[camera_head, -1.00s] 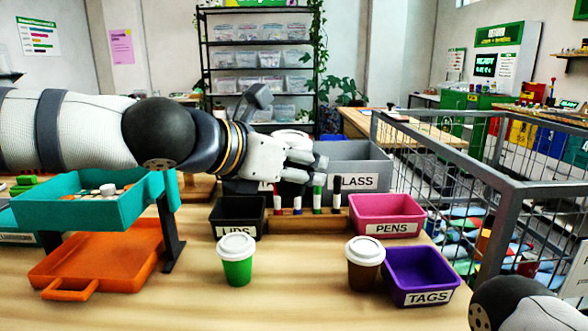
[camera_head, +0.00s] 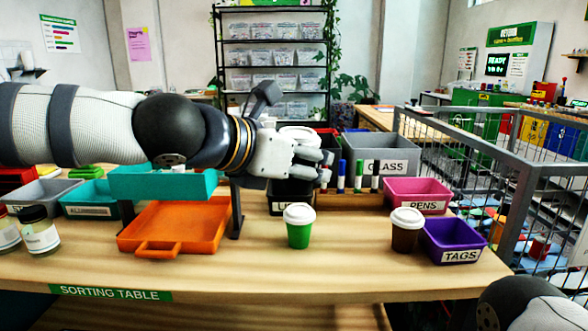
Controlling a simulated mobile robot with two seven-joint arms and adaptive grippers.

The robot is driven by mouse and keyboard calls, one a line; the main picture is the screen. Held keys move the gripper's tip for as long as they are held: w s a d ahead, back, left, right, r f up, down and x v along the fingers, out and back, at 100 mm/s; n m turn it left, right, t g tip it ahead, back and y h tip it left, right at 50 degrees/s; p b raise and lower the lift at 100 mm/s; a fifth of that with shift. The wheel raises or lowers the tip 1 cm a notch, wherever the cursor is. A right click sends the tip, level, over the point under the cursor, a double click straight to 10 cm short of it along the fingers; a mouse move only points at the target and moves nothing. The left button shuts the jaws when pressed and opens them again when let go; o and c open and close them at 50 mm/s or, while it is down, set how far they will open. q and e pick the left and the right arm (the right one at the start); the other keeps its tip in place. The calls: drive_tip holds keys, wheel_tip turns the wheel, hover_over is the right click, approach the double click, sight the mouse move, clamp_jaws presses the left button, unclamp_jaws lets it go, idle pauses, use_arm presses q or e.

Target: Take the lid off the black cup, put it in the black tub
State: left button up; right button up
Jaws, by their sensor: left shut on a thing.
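My left gripper (camera_head: 322,168) reaches in from the left, over the back of the table, and is shut. A white lid (camera_head: 300,133) shows upright just above and behind its hand. The cup body under this lid is hidden by the hand, so its colour and the finger contact do not show. The black tub (camera_head: 281,204) labelled LIDS stands below the gripper, its upper part covered by the hand. My right gripper is out of view; only part of my right arm shows at bottom right.
A green cup (camera_head: 299,236) and a brown cup (camera_head: 405,236), both with white lids, stand in front. Pink PENS (camera_head: 420,196), purple TAGS (camera_head: 455,243) and grey GLASS (camera_head: 385,149) bins are at right. Orange tray (camera_head: 172,232) and jars (camera_head: 39,232) are left.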

use_arm(q)
drive_tip(key=a+f, duration=0.5)
drive_tip(key=a, duration=0.6)
drive_tip(key=s+a+f+p, duration=0.1)
drive_tip(key=s+a+f, duration=0.7)
drive_tip(key=a+f, duration=0.3)
drive_tip(key=shift+s+a+h, duration=0.25)
drive_tip(key=shift+s+h, duration=0.05)
drive_tip(key=shift+m+g+h, duration=0.5)
drive_tip(key=shift+m+g, duration=0.2)
drive_tip(key=shift+m, duration=0.2)
drive_tip(key=s+f, duration=0.1)
drive_tip(key=s, duration=0.2)
drive_tip(key=s+d+f, duration=0.1)
drive_tip(key=s+f, duration=0.1)
drive_tip(key=s, duration=0.1)
drive_tip(key=s+d+f, duration=0.1)
drive_tip(key=s, duration=0.2)
drive_tip(key=shift+s+f, duration=0.15)
drive_tip(key=shift+f, duration=0.1)
drive_tip(key=shift+s+d+f, duration=0.15)
drive_tip(key=shift+s, duration=0.05)
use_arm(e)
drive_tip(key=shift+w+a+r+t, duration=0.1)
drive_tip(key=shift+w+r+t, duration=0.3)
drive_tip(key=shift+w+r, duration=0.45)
use_arm(q)
drive_tip(key=shift+g, duration=0.3)
